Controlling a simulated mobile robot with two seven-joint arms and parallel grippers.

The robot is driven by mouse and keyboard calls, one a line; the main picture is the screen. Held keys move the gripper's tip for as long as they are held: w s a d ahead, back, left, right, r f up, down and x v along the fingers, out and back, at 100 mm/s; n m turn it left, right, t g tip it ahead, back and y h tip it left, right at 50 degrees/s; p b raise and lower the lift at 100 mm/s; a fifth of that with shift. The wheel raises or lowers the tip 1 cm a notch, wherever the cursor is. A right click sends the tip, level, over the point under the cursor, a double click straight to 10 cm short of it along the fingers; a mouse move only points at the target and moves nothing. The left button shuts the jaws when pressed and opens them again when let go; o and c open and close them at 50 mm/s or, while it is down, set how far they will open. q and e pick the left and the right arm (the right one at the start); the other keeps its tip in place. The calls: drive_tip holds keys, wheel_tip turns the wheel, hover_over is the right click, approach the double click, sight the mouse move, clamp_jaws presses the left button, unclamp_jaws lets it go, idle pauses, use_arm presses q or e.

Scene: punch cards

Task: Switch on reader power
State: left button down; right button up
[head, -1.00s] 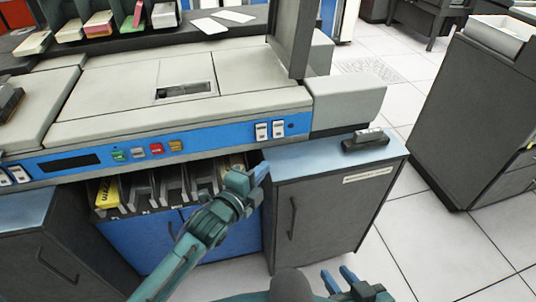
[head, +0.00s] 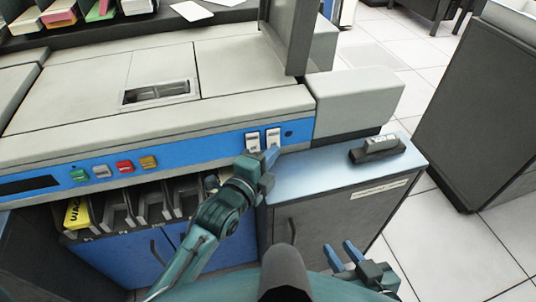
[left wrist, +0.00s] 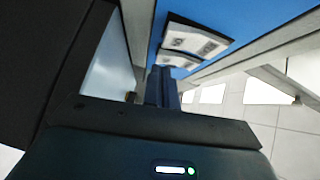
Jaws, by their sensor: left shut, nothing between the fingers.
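Two white rocker switches sit side by side on the blue front panel (head: 212,150) of the machine: a left one (head: 252,142) and a right one (head: 273,138). I cannot read their labels or tell their positions. My left gripper (head: 271,158) is shut and empty, its fingertips just below the right switch; I cannot tell whether they touch. In the left wrist view the closed fingers (left wrist: 161,88) point toward the blue panel (left wrist: 240,18), with the switch pair (left wrist: 196,41) just ahead. My right gripper (head: 343,255) is open and empty, low in front of the grey cabinet.
Green, white, red and amber buttons (head: 124,167) lie left on the panel. A dark device (head: 377,148) stands on the blue-topped cabinet (head: 310,174) at right. Card slots (head: 152,204) are below the panel. Tiled floor (head: 415,80) is free at right.

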use_arm(q)
drive_tip(key=shift+w+a, duration=0.1)
use_arm(e)
drive_tip(key=shift+w+d, duration=0.1)
drive_tip(key=shift+w, duration=0.05)
use_arm(q)
drive_tip(key=shift+w+f+m+t+b, duration=0.3)
drive_tip(key=shift+f+b, duration=0.1)
drive_tip(key=shift+b, duration=0.35)
drive_tip(key=shift+r+p, duration=0.3)
drive_tip(key=shift+p, duration=0.05)
drive_tip(key=v, duration=1.3)
drive_tip(key=shift+a+p, duration=0.15)
drive_tip(key=shift+p, duration=0.3)
use_arm(e)
drive_tip(key=shift+f, duration=0.1)
